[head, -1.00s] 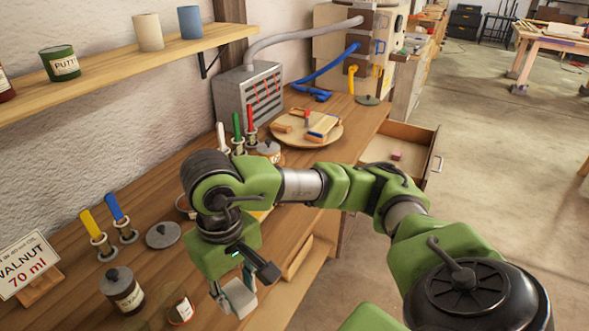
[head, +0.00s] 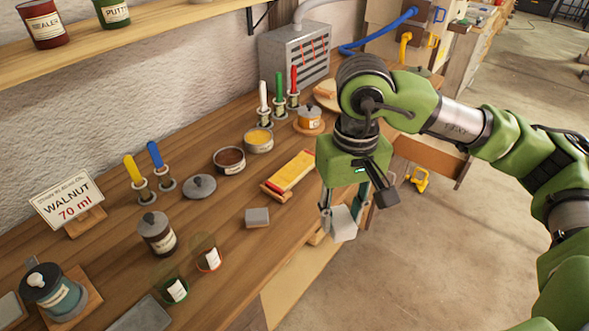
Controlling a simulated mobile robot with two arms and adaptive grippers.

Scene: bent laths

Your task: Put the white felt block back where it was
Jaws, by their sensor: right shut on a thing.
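The white felt block (head: 344,225) is pale and tilted, between the fingers of my right gripper (head: 340,207). The gripper is shut on it and points down. In the head view it hangs to the right of the workbench's middle, by the front edge, apart from the grey block on the bench. Part of the felt block is hidden by the fingers. My left gripper is not in view.
On the workbench (head: 110,285) are a grey block (head: 257,217), a wooden piece with red and yellow strips (head: 292,171), an open brown tin (head: 229,160), a dark jar (head: 157,232) and two clear cups (head: 207,254). A WALNUT 70 ml sign (head: 68,200) stands left.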

